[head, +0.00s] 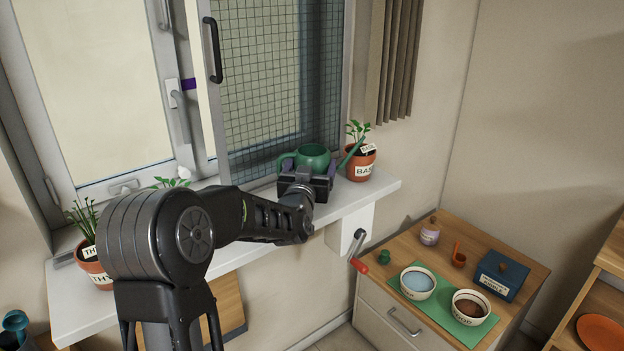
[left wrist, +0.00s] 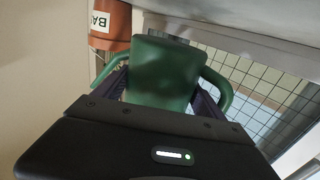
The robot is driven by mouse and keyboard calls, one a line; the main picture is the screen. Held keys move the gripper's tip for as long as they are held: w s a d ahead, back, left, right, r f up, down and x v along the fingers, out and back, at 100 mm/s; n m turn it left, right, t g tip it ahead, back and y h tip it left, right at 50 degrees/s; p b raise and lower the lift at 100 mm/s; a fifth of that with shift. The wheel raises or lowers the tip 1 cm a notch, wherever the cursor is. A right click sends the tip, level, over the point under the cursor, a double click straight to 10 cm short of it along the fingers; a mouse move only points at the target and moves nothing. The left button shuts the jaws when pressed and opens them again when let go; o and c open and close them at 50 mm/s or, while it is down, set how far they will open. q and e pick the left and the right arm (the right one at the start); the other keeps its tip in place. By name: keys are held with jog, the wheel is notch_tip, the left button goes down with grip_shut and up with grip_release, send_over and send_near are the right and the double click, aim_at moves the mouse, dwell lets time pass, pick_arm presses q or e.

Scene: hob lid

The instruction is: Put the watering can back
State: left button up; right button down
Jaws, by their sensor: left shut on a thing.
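The green watering can (head: 313,155) is at the right part of the window sill, in front of the mesh screen, with its spout pointing right toward a potted plant. My left gripper (head: 305,178) is shut on the watering can and hides its lower part in the head view. I cannot tell whether the can rests on the sill or is just above it. In the left wrist view the green can body (left wrist: 165,65) fills the space between the dark fingers. My right gripper is not in view.
The pot labelled BA (head: 361,165) stands close right of the can. A thyme pot (head: 96,263) stands at the sill's left end. The white sill (head: 372,197) has a free right end. A cabinet (head: 530,268) below holds bowls, a blue box and small items.

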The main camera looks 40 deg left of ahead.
pick_arm(q)
notch_tip(320, 180, down, 4)
jog(key=shift+r, duration=0.2)
dwell(0.3)
jog(key=o, duration=1.5)
jog(key=shift+f, duration=0.25)
jog(key=o, duration=0.4)
jog(key=shift+r, duration=0.1)
jog(key=shift+o, duration=0.2)
jog(key=shift+s+r, duration=0.1)
jog(key=shift+r, duration=0.05)
